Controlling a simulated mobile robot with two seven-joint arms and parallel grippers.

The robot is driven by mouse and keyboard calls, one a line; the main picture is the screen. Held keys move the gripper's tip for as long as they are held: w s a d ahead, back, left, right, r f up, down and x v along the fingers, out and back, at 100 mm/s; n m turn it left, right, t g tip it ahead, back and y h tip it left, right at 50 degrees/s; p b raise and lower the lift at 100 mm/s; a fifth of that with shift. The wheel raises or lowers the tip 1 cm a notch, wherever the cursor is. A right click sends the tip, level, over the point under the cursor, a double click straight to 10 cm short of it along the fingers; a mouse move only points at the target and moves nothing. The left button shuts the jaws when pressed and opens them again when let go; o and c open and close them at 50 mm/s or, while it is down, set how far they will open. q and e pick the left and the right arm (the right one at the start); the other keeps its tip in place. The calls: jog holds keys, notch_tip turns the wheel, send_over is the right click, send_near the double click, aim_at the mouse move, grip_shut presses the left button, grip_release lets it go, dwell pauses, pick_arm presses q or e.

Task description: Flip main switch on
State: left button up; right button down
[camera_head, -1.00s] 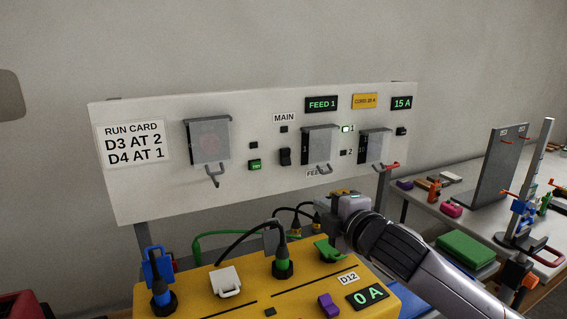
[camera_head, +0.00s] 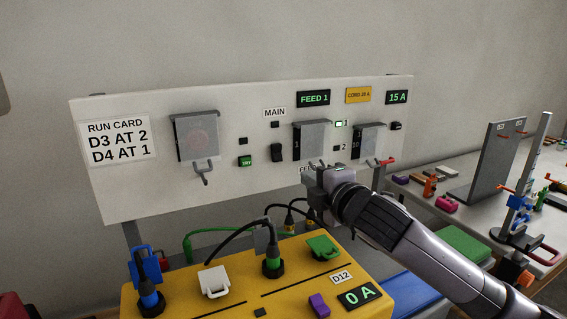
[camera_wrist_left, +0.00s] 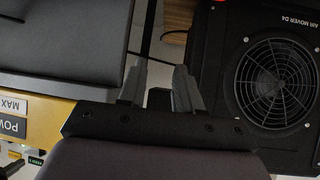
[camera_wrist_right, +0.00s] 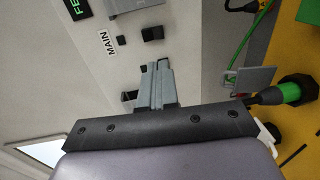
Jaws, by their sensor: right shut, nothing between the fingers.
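The main switch (camera_head: 277,152) is a black rocker on the white panel (camera_head: 240,185), below the MAIN label (camera_head: 275,113) and a small dark indicator. In the right wrist view the switch (camera_wrist_right: 153,33) lies beyond the fingertips, near the MAIN label (camera_wrist_right: 106,43). My right gripper (camera_head: 310,173) is shut and empty in front of the panel's lower part, below and right of the switch. Its closed fingers (camera_wrist_right: 160,66) look apart from the switch. My left gripper (camera_wrist_left: 160,75) is open, over the floor; it is outside the head view.
Covered feed switches (camera_head: 310,140) with hooks stand right of the main switch. A green button (camera_head: 245,161) is at its left. The yellow box (camera_head: 240,300) with plugs and cables lies below the panel. An air mover (camera_wrist_left: 225,95) is near my left gripper.

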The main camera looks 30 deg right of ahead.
aim_at(278, 158)
jog(key=w, duration=0.4)
jog(key=w+f+p, duration=0.1)
jog(key=w, duration=0.3)
jog(key=w+p, duration=0.1)
jog(key=w, duration=0.4)
jog(key=shift+w+d+f, duration=0.1)
jog(key=shift+d+f, duration=0.25)
jog(key=b, duration=0.2)
jog(key=shift+w+f+t+b, duration=0.2)
jog(key=shift+f+t+b, duration=0.2)
jog(key=shift+r, duration=0.4)
jog(key=shift+p, duration=0.3)
jog(key=shift+s+f, duration=0.1)
